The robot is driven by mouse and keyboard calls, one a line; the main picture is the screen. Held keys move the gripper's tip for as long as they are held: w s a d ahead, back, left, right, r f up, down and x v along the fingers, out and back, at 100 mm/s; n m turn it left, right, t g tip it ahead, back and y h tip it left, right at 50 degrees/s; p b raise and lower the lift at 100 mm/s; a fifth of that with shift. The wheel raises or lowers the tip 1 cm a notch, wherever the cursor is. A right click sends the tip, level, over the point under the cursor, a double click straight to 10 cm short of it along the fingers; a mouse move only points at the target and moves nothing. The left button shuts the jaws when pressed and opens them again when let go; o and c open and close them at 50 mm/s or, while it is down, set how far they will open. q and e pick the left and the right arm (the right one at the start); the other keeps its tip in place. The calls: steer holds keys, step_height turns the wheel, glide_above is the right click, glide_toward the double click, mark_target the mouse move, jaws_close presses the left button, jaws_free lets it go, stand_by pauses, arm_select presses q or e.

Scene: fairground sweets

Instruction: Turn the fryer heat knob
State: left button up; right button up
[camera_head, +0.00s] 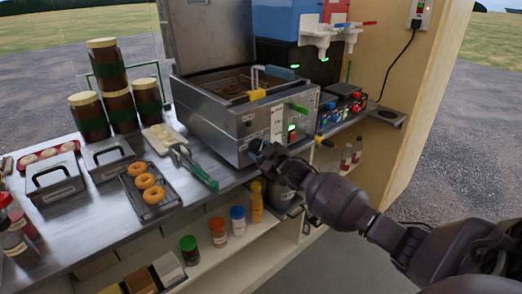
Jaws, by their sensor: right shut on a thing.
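The steel fryer (222,125) stands on the counter with its lid (208,35) raised. Its front panel has labels, lit indicators and small dark knobs. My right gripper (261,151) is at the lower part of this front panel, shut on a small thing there. This appears to be the heat knob, but the fingers hide it and I cannot see which way it points. My left gripper is not in view.
A tray (168,203) of doughnuts and tongs (199,172) with a green grip lie left of the fryer. A red and black box (343,106) stands to its right. Tall jars (106,65) stand at the back left.

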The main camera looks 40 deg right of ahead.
steer(key=shift+n, duration=0.5)
steer(key=o, duration=0.9)
steer(key=shift+o, duration=0.2)
steer(key=s+p, duration=0.2)
steer(key=s, duration=0.8)
steer(key=shift+s+d, duration=0.4)
